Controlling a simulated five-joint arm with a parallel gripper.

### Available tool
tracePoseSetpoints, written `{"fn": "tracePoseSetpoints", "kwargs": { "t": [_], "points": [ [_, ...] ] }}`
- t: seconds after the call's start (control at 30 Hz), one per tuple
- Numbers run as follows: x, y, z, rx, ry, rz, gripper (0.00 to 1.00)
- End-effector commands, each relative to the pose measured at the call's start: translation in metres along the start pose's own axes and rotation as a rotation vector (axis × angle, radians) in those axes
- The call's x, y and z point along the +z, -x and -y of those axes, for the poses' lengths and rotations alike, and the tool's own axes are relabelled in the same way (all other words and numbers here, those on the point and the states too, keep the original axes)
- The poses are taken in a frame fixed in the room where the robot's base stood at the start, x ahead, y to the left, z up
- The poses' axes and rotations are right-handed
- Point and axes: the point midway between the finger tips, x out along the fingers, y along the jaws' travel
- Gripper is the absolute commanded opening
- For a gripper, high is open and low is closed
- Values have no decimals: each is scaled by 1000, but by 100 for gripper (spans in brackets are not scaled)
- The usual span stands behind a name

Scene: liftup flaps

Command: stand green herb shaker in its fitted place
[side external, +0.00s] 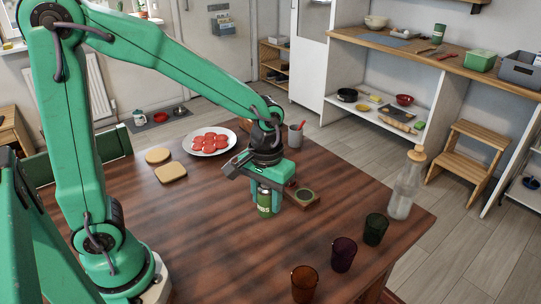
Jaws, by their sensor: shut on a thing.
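The green herb shaker (264,204) is upright between the fingers of my gripper (265,197), in the middle of the wooden table. It has a pale label band. My gripper points down and is shut on it. I cannot tell whether the shaker's base touches the table. A small wooden holder (314,203) with a round, dark-rimmed spot on top lies just right of my gripper. The shaker is beside this holder, apart from the round spot. My gripper hides part of the holder's left side.
A white plate (223,150) with red slices and two bread pieces (171,172) lie behind left. A corked glass bottle (405,190) and three dark tumblers (343,254) stand along the right side. The front-left table (215,255) is clear.

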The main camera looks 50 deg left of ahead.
Motion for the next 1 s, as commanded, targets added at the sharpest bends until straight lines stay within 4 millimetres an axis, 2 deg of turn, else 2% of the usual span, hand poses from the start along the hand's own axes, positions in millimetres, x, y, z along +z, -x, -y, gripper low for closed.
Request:
{"fn": "tracePoseSetpoints", "kwargs": {
  "t": [0.17, 0.37, 0.8, 1.0],
  "points": [
    [-2, 0, -1, 0, -1, -1, 13],
    [-15, 2, -10, 0, -7, 0, 13],
    [-75, 8, -55, 0, -41, 0, 13],
    [-94, 9, -70, 0, -51, 0, 13]
  ]
}}
